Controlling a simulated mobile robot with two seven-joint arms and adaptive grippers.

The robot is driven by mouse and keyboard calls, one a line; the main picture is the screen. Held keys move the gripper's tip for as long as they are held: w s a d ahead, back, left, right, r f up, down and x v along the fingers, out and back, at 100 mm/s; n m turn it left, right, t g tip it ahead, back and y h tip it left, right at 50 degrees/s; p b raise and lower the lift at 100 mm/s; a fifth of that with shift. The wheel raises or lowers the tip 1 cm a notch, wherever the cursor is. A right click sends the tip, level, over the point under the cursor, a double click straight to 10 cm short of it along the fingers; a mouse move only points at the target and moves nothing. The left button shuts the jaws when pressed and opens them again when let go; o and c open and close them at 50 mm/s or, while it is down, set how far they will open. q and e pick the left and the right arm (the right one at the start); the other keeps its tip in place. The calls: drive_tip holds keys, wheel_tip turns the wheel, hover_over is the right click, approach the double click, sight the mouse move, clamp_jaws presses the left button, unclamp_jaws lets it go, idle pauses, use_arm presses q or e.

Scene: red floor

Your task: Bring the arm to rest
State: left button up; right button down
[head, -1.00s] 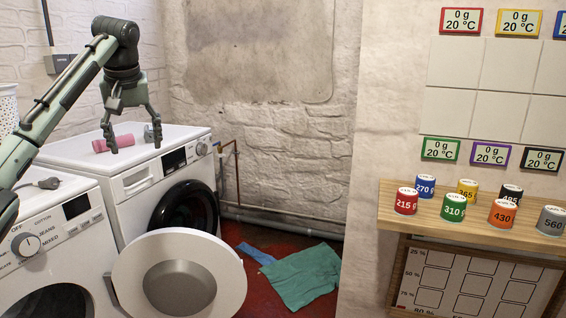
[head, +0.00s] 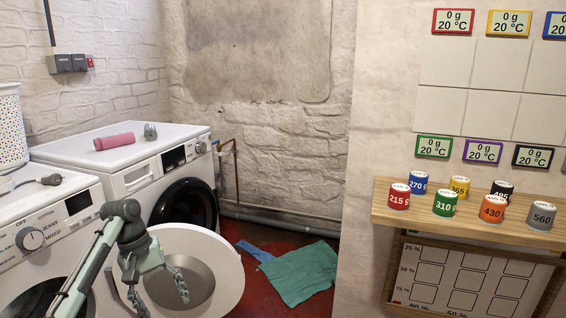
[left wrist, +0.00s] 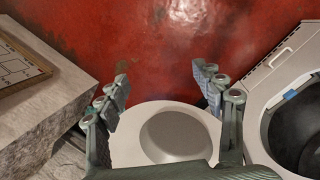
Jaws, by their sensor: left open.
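My left arm comes in from the lower left in the head view. Its gripper (head: 159,298) is low, in front of the open round washer door (head: 228,262). In the left wrist view the two fingers (left wrist: 160,90) are spread apart with nothing between them. The red floor and the washer door (left wrist: 140,122) show beyond them. My right gripper is not in view.
Two white washing machines stand at left; the rear one (head: 120,160) carries a pink cylinder (head: 114,142) and a small grey object (head: 150,132). Green cloth (head: 301,273) lies on the red floor. A wooden shelf (head: 385,213) with several coloured weights is at right.

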use_arm(q)
drive_tip(key=s+f, duration=0.5)
drive_tip(key=w+a+r+m+t+y, duration=0.3)
drive_tip(key=w+a+r+t, duration=0.3)
drive_tip(key=w, duration=0.5)
drive_tip(key=w+a+r+m+t+y, duration=0.3)
drive_tip(key=w+a+t+y, duration=0.1)
drive_tip(key=w+a, duration=0.5)
drive_tip(key=s+d+f+g+h, duration=0.1)
drive_tip(key=s+d+f, duration=0.2)
drive_tip(key=s+f, duration=0.3)
drive_tip(key=s+d+f+m+g, duration=0.15)
drive_tip(key=s+f, duration=0.25)
drive_tip(key=f, duration=0.4)
drive_tip(key=s+d+f+n+h, duration=0.1)
drive_tip(key=s+d+f, duration=0.3)
drive_tip(key=s+f, duration=0.25)
drive_tip(key=s+d+f+g, duration=0.1)
drive_tip(key=s+d+f, duration=0.1)
drive_tip(key=s+f, duration=0.3)
drive_tip(key=s+d+f+g, duration=0.1)
drive_tip(key=s+f, duration=0.4)
drive_tip(key=s, duration=0.8)
drive_tip(key=s+d+f+g+h, duration=0.1)
drive_tip(key=s+d+f+g, duration=0.1)
drive_tip(key=s+f, duration=0.3)
drive_tip(key=s+d, duration=0.1)
drive_tip(key=s, duration=0.3)
drive_tip(key=shift+s, duration=0.15)
